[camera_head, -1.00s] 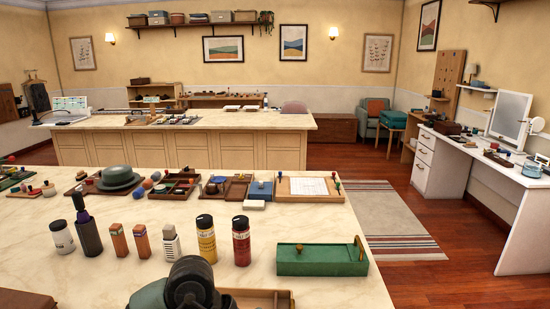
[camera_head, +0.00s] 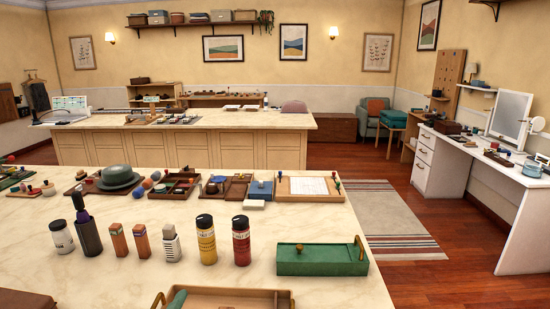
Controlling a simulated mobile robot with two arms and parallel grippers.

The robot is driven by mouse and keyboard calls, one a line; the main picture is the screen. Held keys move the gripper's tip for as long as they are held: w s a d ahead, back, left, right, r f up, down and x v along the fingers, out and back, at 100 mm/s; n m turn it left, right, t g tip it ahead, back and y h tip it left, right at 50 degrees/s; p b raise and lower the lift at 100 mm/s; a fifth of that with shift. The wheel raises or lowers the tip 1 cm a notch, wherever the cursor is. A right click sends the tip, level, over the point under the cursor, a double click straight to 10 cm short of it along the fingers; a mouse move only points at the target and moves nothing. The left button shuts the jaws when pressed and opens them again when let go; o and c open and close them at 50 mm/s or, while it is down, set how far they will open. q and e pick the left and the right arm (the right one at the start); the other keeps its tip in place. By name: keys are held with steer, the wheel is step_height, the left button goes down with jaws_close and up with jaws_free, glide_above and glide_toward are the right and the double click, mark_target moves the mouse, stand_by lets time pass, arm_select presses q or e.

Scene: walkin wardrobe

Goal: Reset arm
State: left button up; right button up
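Neither of my grippers shows in the head view now, and no part of my arms can be made out for sure. The marble-topped counter (camera_head: 330,225) in front of me carries a wooden tray (camera_head: 235,296) at the bottom edge, with brass handles at its ends. A teal object (camera_head: 178,299) shows at the tray's left end, cut off by the frame. A green box with a brass knob (camera_head: 320,261) stands to the right of the tray.
Organizer trays lie farther back. Wood floor (camera_head: 340,170) is open right of the counter, partly covered by a rug (camera_head: 395,215).

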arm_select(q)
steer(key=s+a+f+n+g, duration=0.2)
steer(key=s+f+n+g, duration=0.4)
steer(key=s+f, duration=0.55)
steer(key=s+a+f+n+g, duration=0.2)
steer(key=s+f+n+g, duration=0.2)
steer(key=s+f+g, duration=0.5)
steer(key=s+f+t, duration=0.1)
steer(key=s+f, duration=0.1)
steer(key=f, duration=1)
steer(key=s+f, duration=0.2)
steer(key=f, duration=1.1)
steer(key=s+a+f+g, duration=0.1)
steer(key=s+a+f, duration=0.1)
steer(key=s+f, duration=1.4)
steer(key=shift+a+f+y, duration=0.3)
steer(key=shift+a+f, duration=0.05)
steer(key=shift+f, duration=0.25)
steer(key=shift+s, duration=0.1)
